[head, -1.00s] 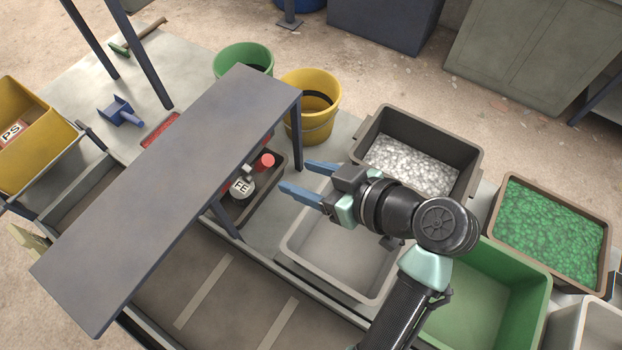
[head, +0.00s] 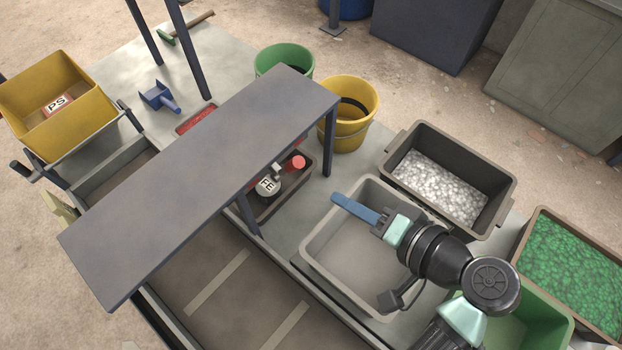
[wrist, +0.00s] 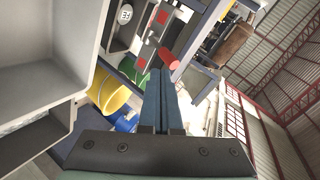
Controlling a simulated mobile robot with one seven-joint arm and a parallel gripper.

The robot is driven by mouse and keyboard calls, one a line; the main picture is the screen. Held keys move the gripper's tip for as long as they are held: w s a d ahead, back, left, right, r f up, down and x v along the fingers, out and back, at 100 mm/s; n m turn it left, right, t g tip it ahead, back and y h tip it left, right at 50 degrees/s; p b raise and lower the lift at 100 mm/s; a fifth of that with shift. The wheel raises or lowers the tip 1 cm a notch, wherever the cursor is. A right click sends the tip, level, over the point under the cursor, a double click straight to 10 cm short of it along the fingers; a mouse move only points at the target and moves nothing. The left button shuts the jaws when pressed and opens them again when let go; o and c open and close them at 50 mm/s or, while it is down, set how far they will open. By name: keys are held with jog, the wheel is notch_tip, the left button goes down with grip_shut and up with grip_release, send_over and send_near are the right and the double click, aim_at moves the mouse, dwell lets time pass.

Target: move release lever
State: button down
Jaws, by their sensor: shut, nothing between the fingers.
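A red cylindrical knob (head: 298,162) sticks up at the edge of a small dark tray, close to the front end of the long grey shelf. A red cylinder, likely the same knob, shows just beyond my fingertips in the wrist view (wrist: 169,58). I cannot tell for certain whether it is the release lever; any bar under it is hidden. My gripper (head: 341,200) has its blue fingers shut and empty above the grey bin, pointing toward the knob with a gap between. The closed fingers also show in the wrist view (wrist: 163,75).
The grey shelf (head: 200,180) on posts overhangs the area left of the knob. An FE-labelled round part (head: 268,187) sits in the tray. A yellow bucket (head: 349,130), a green bucket (head: 284,66) and a bin of whitish pieces (head: 405,145) stand behind. The grey bin (head: 312,255) lies below my gripper.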

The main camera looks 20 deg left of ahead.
jog(key=f+m, duration=0.1)
jog(key=m, duration=0.5)
jog(key=m+t+y+p, duration=0.1)
jog(key=m+p, duration=0.3)
jog(key=m, duration=1.4)
send_near(288, 168)
notch_tip(288, 168, down, 4)
jog(key=w+a, duration=0.2)
jog(key=a, duration=0.1)
jog(key=shift+w+a+r, duration=0.2)
jog(key=shift+w+a, duration=0.25)
jog(key=shift+r, duration=0.1)
